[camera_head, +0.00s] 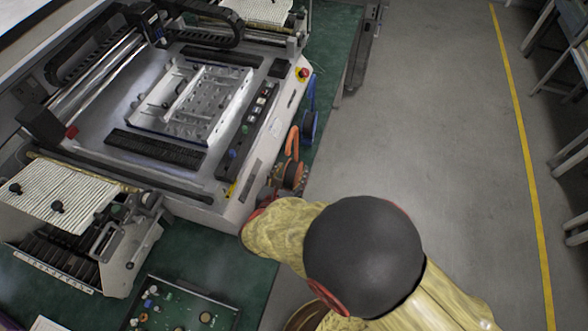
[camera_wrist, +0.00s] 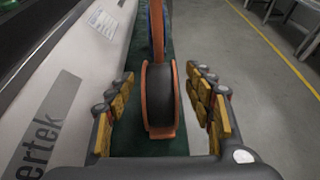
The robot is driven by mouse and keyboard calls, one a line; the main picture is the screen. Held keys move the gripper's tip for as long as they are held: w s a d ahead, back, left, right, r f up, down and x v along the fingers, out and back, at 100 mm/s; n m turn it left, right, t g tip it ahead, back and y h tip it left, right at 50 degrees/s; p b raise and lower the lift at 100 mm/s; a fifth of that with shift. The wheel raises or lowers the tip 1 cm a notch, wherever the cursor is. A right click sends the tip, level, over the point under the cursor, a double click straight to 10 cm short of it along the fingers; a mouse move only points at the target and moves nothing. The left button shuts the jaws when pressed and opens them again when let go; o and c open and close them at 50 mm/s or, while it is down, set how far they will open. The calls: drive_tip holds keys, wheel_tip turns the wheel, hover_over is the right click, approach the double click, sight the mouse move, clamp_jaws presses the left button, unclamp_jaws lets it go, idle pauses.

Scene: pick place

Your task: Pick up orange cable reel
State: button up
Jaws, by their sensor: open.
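The orange cable reel (camera_head: 291,169) stands upright near the edge of the green table, beside the machine, in the head view. It has an orange rim and a dark core. In the wrist view the reel (camera_wrist: 161,97) sits between the two yellow-padded fingers of my gripper (camera_wrist: 161,103). The gripper is open, with a finger on each side and a visible gap to the reel on both sides. In the head view my arm hides most of my gripper (camera_head: 273,188), which is just in front of the reel.
A blue reel (camera_head: 310,115) stands behind the orange one. The large machine (camera_head: 240,185) rises close on the left. The green table (camera_head: 225,252) ends just right of the reels, with open grey floor (camera_head: 420,120) beyond. A circuit board (camera_head: 175,308) lies at the front.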

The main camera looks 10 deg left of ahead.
sight(296, 161)
drive_tip(key=b+x, duration=0.1)
drive_tip(key=x, duration=0.5)
drive_tip(key=shift+w+r+b, duration=0.1)
drive_tip(key=shift+w+b, duration=0.2)
drive_tip(key=shift+b, duration=0.1)
drive_tip(key=shift+c, duration=0.9)
drive_tip(key=c, duration=1.1)
clamp_jaws()
